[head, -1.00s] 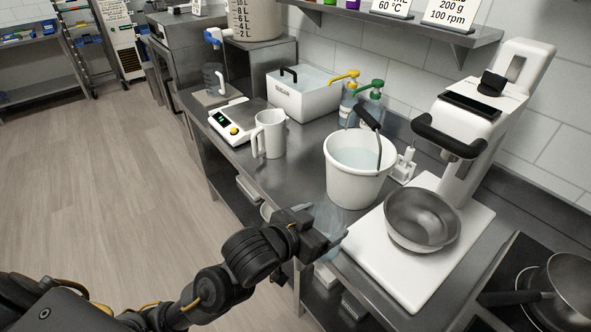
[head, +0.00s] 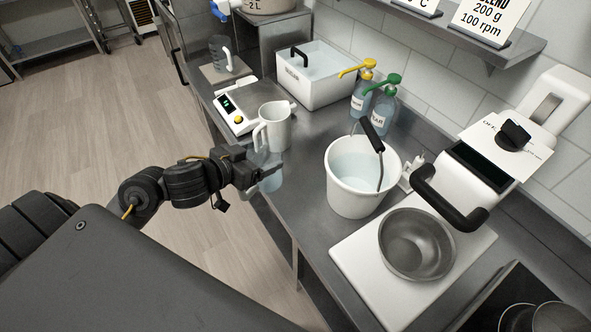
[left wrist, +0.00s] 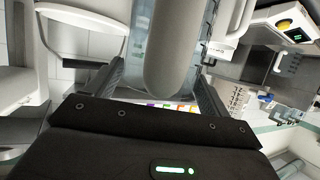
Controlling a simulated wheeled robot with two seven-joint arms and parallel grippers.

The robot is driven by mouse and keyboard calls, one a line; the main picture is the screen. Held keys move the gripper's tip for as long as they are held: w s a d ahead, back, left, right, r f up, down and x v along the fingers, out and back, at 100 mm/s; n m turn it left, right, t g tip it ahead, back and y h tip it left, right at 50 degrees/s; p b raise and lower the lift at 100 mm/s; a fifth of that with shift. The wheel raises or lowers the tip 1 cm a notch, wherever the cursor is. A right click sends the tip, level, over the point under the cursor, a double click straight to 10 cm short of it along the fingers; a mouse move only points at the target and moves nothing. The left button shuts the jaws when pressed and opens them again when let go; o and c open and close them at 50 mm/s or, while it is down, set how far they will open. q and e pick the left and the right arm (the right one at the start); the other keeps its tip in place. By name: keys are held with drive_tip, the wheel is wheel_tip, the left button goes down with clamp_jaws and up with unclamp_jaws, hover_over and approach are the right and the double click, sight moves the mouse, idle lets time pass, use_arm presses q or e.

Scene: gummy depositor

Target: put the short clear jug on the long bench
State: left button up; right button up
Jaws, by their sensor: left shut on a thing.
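My left gripper (head: 266,180) is shut on a short clear jug (head: 271,165), which is see-through and partly hidden by the fingers. In the left wrist view, the gripper (left wrist: 160,75) has a finger on each side of the jug's rounded grey part (left wrist: 173,50). In the head view the jug overlaps the front edge of the long bench (head: 312,215), just in front of the white jug. I cannot tell whether it touches the bench. My right gripper is not in view.
A white jug (head: 275,127), a scale (head: 240,108) and a white bucket (head: 358,172) stand on the bench. A steel bowl (head: 416,245) sits on the mixer's white base. Another clear jug (head: 219,55) stands farther back. Bare bench shows between white jug and bucket.

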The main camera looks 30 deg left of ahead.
sight(274, 149)
use_arm(q)
drive_tip(key=x, duration=0.3)
drive_tip(key=b+x, duration=0.1)
drive_tip(key=x, duration=0.5)
drive_tip(key=shift+a, duration=0.4)
drive_tip(key=w+f+b, duration=0.1)
drive_tip(key=w+f, duration=0.4)
drive_tip(key=shift+d+f, duration=0.25)
drive_tip(key=shift+d, duration=0.1)
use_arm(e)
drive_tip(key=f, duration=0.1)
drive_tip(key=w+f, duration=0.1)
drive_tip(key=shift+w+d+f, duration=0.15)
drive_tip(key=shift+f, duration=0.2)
use_arm(q)
drive_tip(key=f, duration=0.3)
drive_tip(key=shift+w+f, duration=0.3)
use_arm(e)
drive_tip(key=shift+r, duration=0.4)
use_arm(q)
drive_tip(key=shift+f, duration=0.15)
drive_tip(key=o, duration=1.3)
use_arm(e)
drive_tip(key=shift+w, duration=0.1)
